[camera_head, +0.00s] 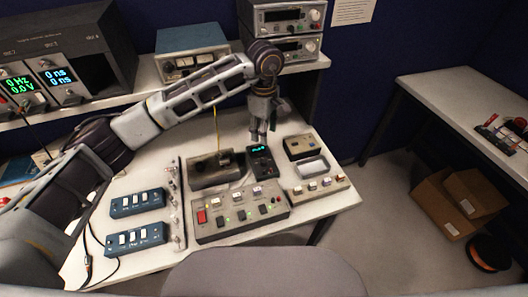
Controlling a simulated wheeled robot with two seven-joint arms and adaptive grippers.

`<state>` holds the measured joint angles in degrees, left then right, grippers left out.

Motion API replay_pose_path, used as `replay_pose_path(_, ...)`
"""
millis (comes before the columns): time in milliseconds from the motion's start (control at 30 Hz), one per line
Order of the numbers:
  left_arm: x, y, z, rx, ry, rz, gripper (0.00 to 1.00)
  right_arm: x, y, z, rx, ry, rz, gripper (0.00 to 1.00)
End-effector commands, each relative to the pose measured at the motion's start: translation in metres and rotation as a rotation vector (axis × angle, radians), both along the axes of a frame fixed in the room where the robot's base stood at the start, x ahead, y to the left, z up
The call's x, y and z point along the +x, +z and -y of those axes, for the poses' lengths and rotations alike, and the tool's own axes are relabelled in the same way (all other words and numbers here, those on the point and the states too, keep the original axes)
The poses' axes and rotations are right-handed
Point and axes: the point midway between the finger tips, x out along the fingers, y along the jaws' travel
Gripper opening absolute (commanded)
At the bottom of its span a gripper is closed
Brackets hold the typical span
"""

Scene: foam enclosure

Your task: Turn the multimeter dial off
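A small dark multimeter (263,166) with a lit green display at its top lies on the white workbench, right of a grey-brown box. Its dial is too small and dark for me to read its setting. My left arm reaches in from the left, bends at the back of the bench and points its gripper (262,136) down, just above and behind the multimeter's display end. I cannot tell whether its fingers touch the multimeter or how far apart they are. My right gripper is not in view.
A switch panel with a red button (240,211) stands in front of the multimeter. Two blue switch boxes (137,204) lie at left. Instruments fill the back shelf (140,84). A chair back (265,272) is in front.

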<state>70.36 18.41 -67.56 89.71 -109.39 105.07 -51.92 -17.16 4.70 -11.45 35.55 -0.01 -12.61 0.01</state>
Motion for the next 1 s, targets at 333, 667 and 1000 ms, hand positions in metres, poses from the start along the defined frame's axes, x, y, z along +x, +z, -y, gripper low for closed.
replay_pose_path(333,0.0,0.0,0.0,0.0,0.0,0.0,0.47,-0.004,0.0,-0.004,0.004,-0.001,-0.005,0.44)
replay_pose_path(667,0.0,-0.01,0.0,-0.001,0.0,-0.003,0.47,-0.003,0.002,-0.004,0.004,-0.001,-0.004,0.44)
replay_pose_path(1000,-0.001,-0.046,0.0,0.001,0.002,-0.004,0.47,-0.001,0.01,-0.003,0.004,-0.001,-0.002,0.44)
